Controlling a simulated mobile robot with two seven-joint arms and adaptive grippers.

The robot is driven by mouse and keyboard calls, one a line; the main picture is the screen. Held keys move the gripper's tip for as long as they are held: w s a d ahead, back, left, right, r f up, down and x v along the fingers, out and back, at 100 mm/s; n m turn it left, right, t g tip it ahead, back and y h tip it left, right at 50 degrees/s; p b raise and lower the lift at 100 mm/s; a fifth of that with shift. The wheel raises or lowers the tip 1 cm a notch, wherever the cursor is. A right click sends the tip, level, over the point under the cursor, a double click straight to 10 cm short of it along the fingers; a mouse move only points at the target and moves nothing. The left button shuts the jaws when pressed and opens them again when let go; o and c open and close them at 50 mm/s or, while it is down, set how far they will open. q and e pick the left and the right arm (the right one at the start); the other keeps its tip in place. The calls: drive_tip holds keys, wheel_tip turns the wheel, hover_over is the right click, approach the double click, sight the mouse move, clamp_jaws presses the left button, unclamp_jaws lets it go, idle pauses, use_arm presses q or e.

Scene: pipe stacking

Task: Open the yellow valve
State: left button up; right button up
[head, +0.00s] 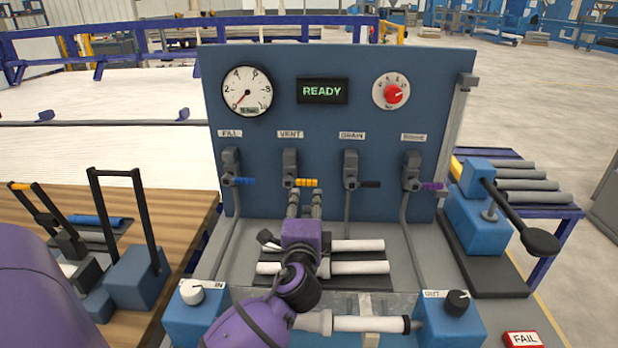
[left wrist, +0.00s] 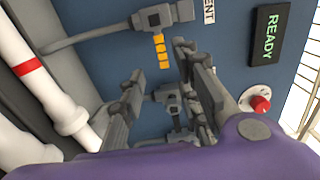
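The yellow valve is the one under the VENT label on the blue panel. Its yellow handle (head: 306,182) lies level and points right from the grey valve body. My left gripper (head: 305,203) is just below and in front of this handle, with its fingers pointing at the panel. In the left wrist view, the yellow handle (left wrist: 161,51) shows beyond the gap between the open, empty fingers (left wrist: 163,78). I see no clear contact with the handle. My right gripper is in neither view.
A blue handle (head: 243,181) is left of the yellow one; a black handle (head: 370,184) and purple handle (head: 433,186) are right. White pipes (head: 360,267) lie below the gripper. The sign reads READY (head: 322,91). A gauge (head: 247,91) and red knob (head: 393,94) sit above.

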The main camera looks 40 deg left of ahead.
sight(308, 184)
use_arm(q)
drive_tip(key=x, duration=0.7)
drive_tip(key=shift+w+a+r, duration=0.1)
drive_tip(key=shift+w+r, duration=0.05)
drive_tip(key=shift+w, duration=0.1)
clamp_jaws()
